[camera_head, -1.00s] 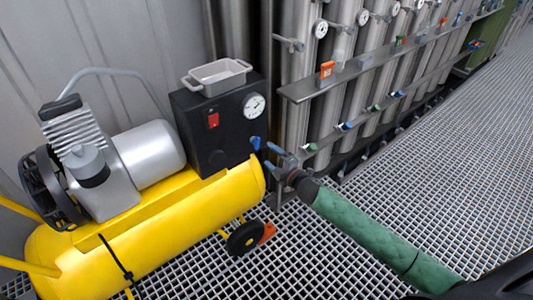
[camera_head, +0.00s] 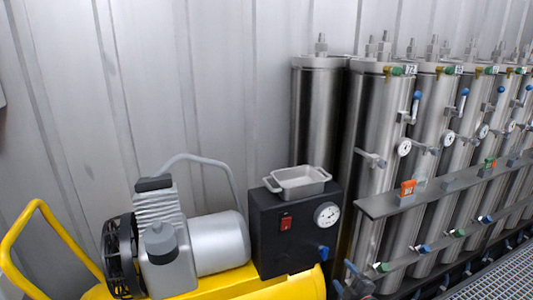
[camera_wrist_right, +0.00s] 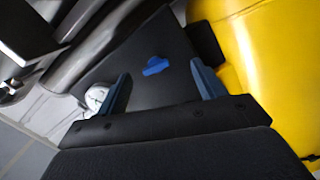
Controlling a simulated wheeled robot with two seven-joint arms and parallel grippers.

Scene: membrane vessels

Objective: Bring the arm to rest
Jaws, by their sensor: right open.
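My right gripper (camera_head: 346,279) shows at the bottom edge of the head view, just right of the compressor's black control box (camera_head: 290,232). In the right wrist view its two blue fingers (camera_wrist_right: 161,86) stand apart with nothing between them. Beyond them are the dark box face and a blue valve handle (camera_wrist_right: 156,66), which also shows in the head view (camera_head: 323,253). Most of the right arm is below the head view. My left gripper is not in view.
The yellow compressor (camera_head: 225,283) with its grey motor (camera_head: 220,243) stands at lower left. A small grey tray (camera_head: 300,183) sits on the control box. Steel vessels (camera_head: 376,150) with valves, gauges and a rail (camera_head: 380,205) line the right. Grated floor (camera_head: 500,278) lies at lower right.

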